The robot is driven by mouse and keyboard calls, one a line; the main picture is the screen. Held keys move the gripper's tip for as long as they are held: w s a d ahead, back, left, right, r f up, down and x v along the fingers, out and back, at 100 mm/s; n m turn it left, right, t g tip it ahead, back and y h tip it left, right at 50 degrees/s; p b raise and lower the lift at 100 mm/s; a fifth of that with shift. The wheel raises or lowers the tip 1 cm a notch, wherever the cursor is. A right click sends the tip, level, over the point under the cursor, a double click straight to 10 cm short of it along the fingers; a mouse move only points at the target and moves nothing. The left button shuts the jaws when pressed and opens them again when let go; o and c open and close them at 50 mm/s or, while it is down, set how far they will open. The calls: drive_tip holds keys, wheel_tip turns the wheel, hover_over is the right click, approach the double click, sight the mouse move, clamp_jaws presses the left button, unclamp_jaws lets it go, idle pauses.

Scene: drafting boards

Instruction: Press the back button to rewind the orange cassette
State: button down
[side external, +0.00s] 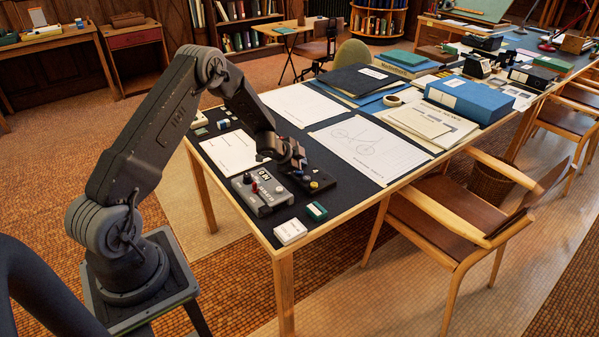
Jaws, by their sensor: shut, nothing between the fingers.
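My gripper (299,164) is shut and empty. It points down over the far edge of a small dark button box (325,186) on the near end of the long table. Small round buttons, one of them yellowish (314,185), show on this box. A grey control box (265,203) with a red knob, a black knob and a small display stands just left of it. I cannot make out an orange cassette or tell which button is the back button. Whether the fingertips touch the button box is too small to tell.
A white box (290,231) and a green box (316,211) sit near the table's front edge. White sheets (232,152) and a bicycle drawing (372,150) lie flat around. A blue box (470,101) stands farther back. A chair (455,215) is at the right.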

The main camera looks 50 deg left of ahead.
drive_tip(key=shift+f, duration=0.15)
idle(0.6)
drive_tip(key=shift+f, duration=0.3)
drive_tip(key=shift+f, duration=0.4)
idle(0.6)
drive_tip(key=shift+r, duration=0.85)
drive_tip(key=shift+r, duration=2.5)
